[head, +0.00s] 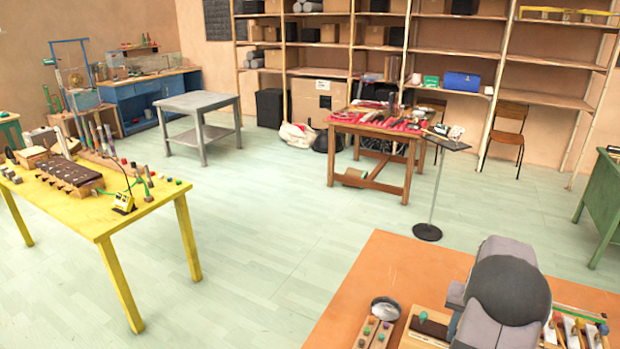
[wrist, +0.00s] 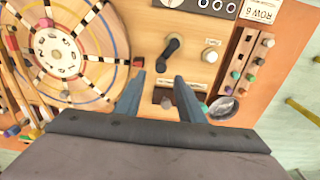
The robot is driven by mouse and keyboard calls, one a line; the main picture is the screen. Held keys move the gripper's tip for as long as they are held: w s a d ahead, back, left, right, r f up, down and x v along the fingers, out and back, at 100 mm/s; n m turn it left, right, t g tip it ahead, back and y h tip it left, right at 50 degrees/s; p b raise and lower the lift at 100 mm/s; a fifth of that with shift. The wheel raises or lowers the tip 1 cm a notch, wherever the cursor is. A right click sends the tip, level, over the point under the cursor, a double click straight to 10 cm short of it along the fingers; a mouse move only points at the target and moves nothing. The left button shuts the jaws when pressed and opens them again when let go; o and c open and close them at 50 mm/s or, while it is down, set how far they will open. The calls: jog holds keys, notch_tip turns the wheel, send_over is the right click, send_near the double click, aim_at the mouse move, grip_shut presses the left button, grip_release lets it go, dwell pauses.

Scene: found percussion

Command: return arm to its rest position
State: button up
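In the wrist view, my gripper (wrist: 156,95) shows its two blue-grey fingers spread apart, with nothing held between them. The fingers point over an orange worktop with percussion pieces on it. In the head view, part of my grey arm covers the right part of the orange worktop (head: 387,268); the gripper fingers are hidden there.
In the wrist view, a round numbered dial (wrist: 62,53) lies left of the fingers, a dark lever (wrist: 168,52) beyond them, and a block with coloured pegs (wrist: 246,60) to the right. In the head view, a yellow table (head: 110,222) stands left, with open floor between.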

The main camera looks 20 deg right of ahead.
jog(key=shift+m+g+y, duration=0.3)
jog(key=shift+g+y, duration=0.2)
jog(key=s+a+f, duration=0.4)
jog(key=a, duration=0.1)
jog(key=shift+s+f, duration=0.2)
jog(key=shift+f, duration=0.15)
jog(key=s+a, duration=0.2)
jog(key=a, duration=0.1)
jog(key=shift+s+a+f, duration=0.15)
jog(key=shift+f, duration=0.25)
jog(key=s+a+r+n+g, duration=0.1)
jog(key=s+a+r+n, duration=0.15)
jog(key=a, duration=0.75)
jog(key=s+a+r+n, duration=0.1)
jog(key=s+a+n, duration=0.15)
jog(key=a, duration=0.75)
jog(key=w+a+r+n+t, duration=0.2)
jog(key=a+r+n, duration=0.25)
jog(key=a, duration=0.45)
notch_tip(320, 180, down, 17)
jog(key=b, duration=1.6)
jog(key=shift+w+d+h, duration=0.2)
jog(key=shift+h, duration=0.1)
jog(key=shift+r, duration=0.3)
